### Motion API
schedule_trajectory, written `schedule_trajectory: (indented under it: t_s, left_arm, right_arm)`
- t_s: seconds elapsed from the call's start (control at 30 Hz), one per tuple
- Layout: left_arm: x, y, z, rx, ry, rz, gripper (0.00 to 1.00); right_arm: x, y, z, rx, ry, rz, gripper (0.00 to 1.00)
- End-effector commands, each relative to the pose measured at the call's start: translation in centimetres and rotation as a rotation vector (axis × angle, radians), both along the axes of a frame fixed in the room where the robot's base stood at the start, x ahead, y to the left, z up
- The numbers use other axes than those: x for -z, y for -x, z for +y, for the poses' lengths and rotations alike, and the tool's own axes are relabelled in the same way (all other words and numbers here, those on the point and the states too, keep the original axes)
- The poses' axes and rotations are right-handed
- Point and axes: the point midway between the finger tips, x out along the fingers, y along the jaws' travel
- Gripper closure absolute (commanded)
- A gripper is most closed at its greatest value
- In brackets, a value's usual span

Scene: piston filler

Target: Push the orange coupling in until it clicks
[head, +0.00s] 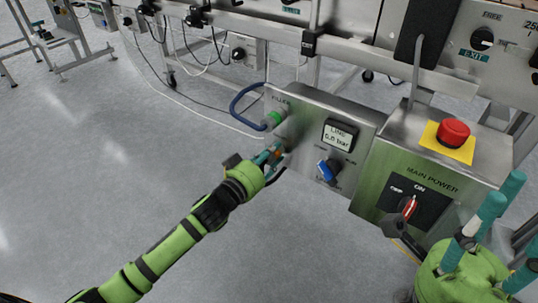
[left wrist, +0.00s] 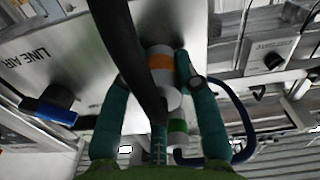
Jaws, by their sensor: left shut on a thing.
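The orange coupling (left wrist: 160,62) shows in the left wrist view as an orange band on a grey cylinder. In the head view a little orange (head: 277,152) shows between my left fingers, at the left side of the steel panel box (head: 308,133). My left gripper (head: 275,155) is shut on the coupling, with a teal finger on each side of it. A black bar or hose crosses in front and hides part of it. I cannot tell how deep the coupling sits. My right gripper (head: 503,192) is at the lower right, its teal fingers apart and nothing seen between them.
A green-ringed fitting (head: 274,118) with a blue hose (head: 240,100) is just above the coupling. The panel has a display (head: 341,136) reading 0.0 bar and a blue knob (head: 327,171). The main power box (head: 395,165) has a red button (head: 453,133).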

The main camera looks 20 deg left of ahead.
Motion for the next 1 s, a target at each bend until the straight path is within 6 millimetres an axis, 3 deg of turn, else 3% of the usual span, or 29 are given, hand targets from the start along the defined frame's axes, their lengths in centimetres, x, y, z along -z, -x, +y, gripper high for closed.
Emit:
schedule_trajectory:
  t_s: [0.03, 0.07, 0.1, 0.57, 1.0]
  left_arm:
    - [-0.8, -0.3, 0.2, -0.005, 0.002, -0.017, 1.00]
    - [-0.8, -0.3, 0.2, -0.005, 0.002, -0.017, 0.61]
    - [-0.8, -0.3, 0.2, -0.005, 0.002, -0.017, 0.45]
    - [-0.3, 0.6, 0.4, -0.002, 0.002, -0.008, 0.44]
    - [-0.3, 8.1, 3.1, -0.003, 0.001, -0.006, 0.44]
  right_arm:
    - [0.0, 0.0, 0.0, 0.000, 0.003, 0.000, 0.60]
    - [0.0, 0.0, 0.0, -0.001, 0.004, -0.001, 0.60]
    - [0.0, 0.0, 0.0, -0.001, 0.004, -0.002, 0.60]
    - [-0.2, -0.1, 0.0, 0.002, -0.002, -0.008, 0.60]
    - [-0.2, 0.0, 0.0, 0.001, -0.001, -0.008, 0.60]
